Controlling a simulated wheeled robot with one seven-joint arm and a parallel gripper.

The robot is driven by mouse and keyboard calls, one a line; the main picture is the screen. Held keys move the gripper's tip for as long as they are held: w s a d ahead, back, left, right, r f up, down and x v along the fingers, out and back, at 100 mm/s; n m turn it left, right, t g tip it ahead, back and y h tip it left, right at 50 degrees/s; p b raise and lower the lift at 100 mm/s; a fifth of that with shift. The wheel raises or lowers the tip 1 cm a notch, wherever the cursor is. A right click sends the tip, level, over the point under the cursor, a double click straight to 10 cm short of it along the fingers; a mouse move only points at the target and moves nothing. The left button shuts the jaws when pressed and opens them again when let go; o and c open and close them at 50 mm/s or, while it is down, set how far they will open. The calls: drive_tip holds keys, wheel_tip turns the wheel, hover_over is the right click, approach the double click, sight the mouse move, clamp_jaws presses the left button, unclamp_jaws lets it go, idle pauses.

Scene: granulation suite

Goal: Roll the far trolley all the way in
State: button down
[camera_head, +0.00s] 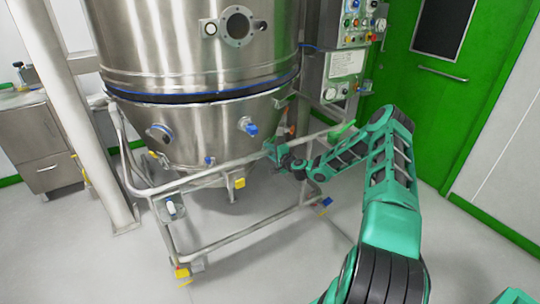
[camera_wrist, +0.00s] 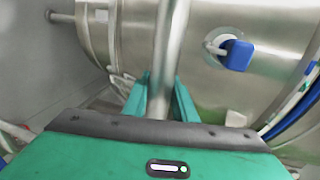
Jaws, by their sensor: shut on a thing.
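The trolley (camera_head: 200,179) is a grey tubular steel frame on castors with coloured pedals. It stands around a steel cone-shaped bowl (camera_head: 195,128), under a large steel vessel (camera_head: 180,45). My gripper (camera_head: 276,152) is at the trolley's upper front rail. In the wrist view my gripper (camera_wrist: 160,98) has its two green fingers on either side of a steel bar (camera_wrist: 167,45) and is shut on it. The bowl's wall (camera_wrist: 200,85) with a blue-capped fitting (camera_wrist: 236,54) lies close behind the bar. The exact finger contact is partly hidden by the gripper body.
A control panel (camera_head: 352,25) with gauges stands behind at the right, near a green door (camera_head: 420,80). A white column (camera_head: 75,110) rises at the left, by a steel cabinet (camera_head: 45,145). The floor in front (camera_head: 265,275) is clear.

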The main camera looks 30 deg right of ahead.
drive_tip(key=c, duration=1.5)
unclamp_jaws()
drive_tip(key=shift+a+r, duration=0.1)
drive_tip(key=shift+o, duration=0.2)
drive_tip(key=shift+s, duration=0.1)
drive_tip(key=s+r, duration=0.2)
drive_tip(key=s, duration=0.8)
drive_tip(key=shift+s+d, duration=0.2)
drive_tip(key=shift+a, duration=0.1)
